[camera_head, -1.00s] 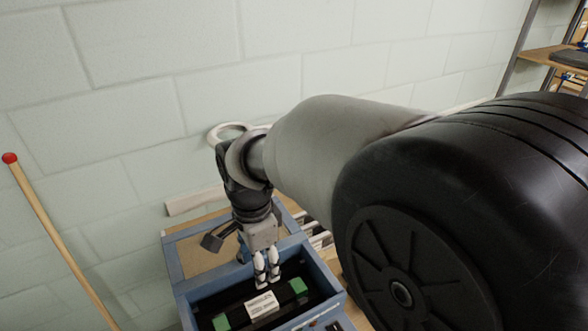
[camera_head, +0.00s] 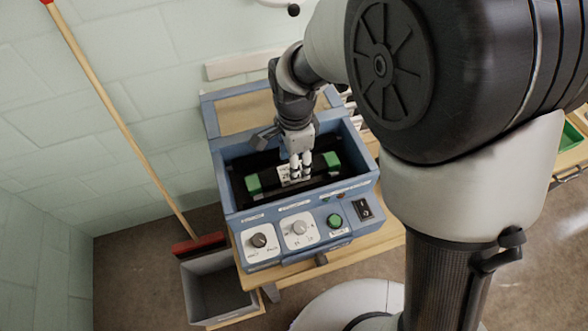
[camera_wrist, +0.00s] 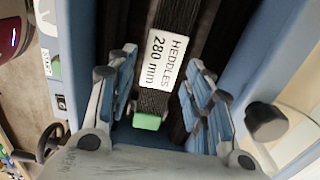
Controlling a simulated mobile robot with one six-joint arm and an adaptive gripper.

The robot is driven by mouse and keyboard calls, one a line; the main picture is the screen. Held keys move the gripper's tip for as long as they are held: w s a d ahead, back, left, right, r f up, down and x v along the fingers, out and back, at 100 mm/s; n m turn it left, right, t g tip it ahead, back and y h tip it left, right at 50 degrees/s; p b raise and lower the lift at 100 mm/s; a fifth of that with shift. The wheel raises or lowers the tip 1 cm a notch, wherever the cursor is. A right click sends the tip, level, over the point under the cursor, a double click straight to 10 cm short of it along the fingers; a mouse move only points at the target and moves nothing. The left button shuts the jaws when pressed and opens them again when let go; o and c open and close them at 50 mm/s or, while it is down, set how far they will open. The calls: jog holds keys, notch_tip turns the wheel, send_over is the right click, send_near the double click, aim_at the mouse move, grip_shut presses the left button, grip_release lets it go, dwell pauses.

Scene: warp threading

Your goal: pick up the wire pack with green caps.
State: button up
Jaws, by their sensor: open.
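The wire pack, a dark bundle with a white label (camera_head: 284,174) and green caps (camera_head: 253,184) at both ends, lies in the blue machine's open trough (camera_head: 226,198). In the wrist view the label (camera_wrist: 167,60) reads "HEDDLES 280 mm", and one green cap (camera_wrist: 147,122) shows; the other end is out of frame. My gripper (camera_head: 301,171) points down over the pack beside the label. In the wrist view its open fingers (camera_wrist: 162,68) stand apart, one on each side of the pack. I cannot tell how far the fingertips reach down beside it.
The trough's blue walls stand close around my gripper. The front panel has knobs (camera_head: 258,240), a green button (camera_head: 334,220) and a black switch (camera_head: 363,209). A grey bin (camera_head: 215,290) and a red broom (camera_head: 199,244) stand at the left. The wall is behind.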

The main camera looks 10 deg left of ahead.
jog(key=f+b, duration=0.1)
jog(key=f, duration=0.3)
jog(key=shift+a, duration=0.2)
jog(key=shift+c, duration=0.2)
grip_shut()
